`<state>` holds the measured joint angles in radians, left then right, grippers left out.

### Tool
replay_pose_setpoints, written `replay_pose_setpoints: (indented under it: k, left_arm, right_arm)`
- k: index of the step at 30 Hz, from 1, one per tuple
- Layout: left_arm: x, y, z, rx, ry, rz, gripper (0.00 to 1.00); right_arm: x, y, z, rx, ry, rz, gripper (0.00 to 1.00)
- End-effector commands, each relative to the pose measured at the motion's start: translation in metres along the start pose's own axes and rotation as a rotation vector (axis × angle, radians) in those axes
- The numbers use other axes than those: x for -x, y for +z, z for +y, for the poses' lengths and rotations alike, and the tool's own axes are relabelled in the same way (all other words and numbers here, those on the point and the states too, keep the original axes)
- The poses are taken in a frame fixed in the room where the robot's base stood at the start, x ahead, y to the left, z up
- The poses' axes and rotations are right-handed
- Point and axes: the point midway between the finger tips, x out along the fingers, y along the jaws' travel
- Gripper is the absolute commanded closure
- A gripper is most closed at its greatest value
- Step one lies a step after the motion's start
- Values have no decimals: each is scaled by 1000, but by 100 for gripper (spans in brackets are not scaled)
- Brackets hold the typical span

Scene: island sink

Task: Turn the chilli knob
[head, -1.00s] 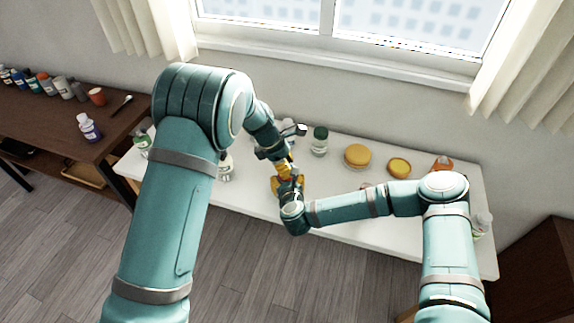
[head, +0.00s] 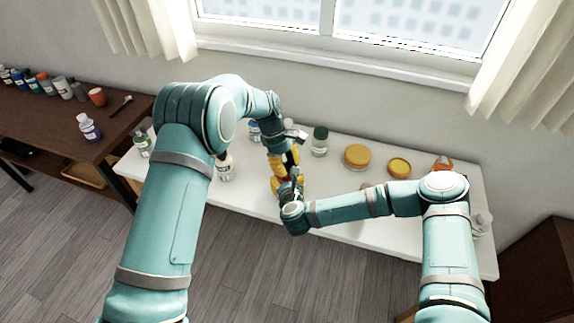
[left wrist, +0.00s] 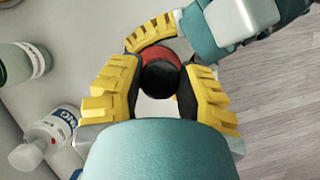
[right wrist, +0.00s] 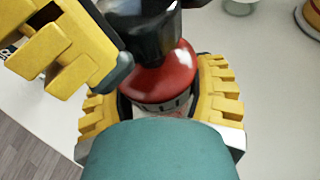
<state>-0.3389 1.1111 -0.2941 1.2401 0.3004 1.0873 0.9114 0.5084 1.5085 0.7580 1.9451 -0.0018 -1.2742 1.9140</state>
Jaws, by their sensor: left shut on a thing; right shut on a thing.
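The chilli grinder has a red, glossy body (right wrist: 165,82) and a black knob (right wrist: 146,28) on top. In the left wrist view the black knob (left wrist: 160,77) sits between the fingers of my left gripper (left wrist: 162,85), with a red rim behind it. My left gripper (head: 284,161) is shut on the knob from above. My right gripper (right wrist: 160,108) is shut around the lower body, below the red part. In the head view the two grippers hide most of the grinder, which appears upright.
The white table (head: 330,212) also holds a green-capped jar (head: 320,141), yellow round containers (head: 357,156) and white-capped bottles, one (left wrist: 52,130) near my left gripper. A window (head: 350,25) is behind. A brown side table (head: 60,125) with bottles stands at left.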

Motion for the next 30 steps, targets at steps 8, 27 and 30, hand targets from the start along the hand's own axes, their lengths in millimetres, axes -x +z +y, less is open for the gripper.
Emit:
replay_pose_setpoints:
  k: [8, 27, 30]
  left_arm:
    - [-3, 1, 0, -243, -103, -3, 100]
    - [-3, 2, 0, -794, -331, -5, 100]
    - [-3, 1, 0, -866, -361, -6, 100]
  right_arm:
    - [0, 2, 2, 0, 4, -5, 81]
    - [0, 3, 1, 0, 2, -6, 81]
    - [0, 3, 1, 0, 2, -6, 81]
